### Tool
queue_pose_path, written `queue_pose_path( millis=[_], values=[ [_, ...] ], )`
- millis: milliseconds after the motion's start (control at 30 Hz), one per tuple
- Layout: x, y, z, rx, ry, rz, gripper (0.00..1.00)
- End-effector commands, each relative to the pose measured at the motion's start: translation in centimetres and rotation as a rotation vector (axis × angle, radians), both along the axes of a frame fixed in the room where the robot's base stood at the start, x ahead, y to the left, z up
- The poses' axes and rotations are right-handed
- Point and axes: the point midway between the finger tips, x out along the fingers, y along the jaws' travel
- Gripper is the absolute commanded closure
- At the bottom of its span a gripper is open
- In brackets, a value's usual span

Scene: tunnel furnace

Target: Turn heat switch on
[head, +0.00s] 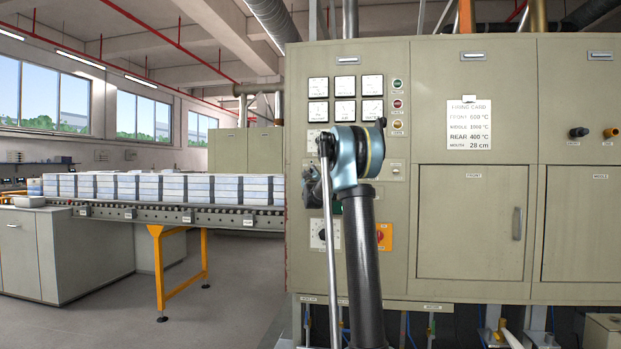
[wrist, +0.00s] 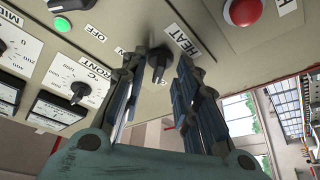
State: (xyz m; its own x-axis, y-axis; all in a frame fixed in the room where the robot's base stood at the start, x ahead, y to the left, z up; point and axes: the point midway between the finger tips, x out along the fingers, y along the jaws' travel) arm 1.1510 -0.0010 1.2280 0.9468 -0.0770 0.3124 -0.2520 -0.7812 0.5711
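The heat switch (wrist: 157,62) is a small black knob beside a white HEAT label (wrist: 183,42) in the wrist view. My gripper (wrist: 160,75) is open, with one dark finger on each side of the knob. I cannot tell whether either finger touches it. A narrow light mark shows on the knob's lower part; its exact setting is unclear. In the head view, my arm stands before the control panel (head: 347,58), and the heat switch is hidden behind it. Only a dark part of my gripper (head: 311,187) shows there, at the arm's left.
In the wrist view, a red button (wrist: 242,12), a green button (wrist: 62,24) and a FRONT dial (wrist: 78,92) are near the fingers. In the head view, an orange plate (head: 384,237) with a red knob is right of my arm, and a conveyor (head: 180,214) is at left.

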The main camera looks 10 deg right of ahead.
Motion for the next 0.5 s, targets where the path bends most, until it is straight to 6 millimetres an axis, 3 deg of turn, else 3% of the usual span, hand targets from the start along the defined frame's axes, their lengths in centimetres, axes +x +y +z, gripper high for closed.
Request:
queue_pose_path(
  millis=[233, 367, 500],
  values=[
    [0.05, 0.01, 0.03, 0.0, 0.0, 0.0, 0.72],
    [0.05, 0.02, 0.03, 0.0, 0.0, 0.0, 0.99],
    [0.04, 0.05, 0.01, 0.0, 0.001, 0.001, 1.0]
  ],
)
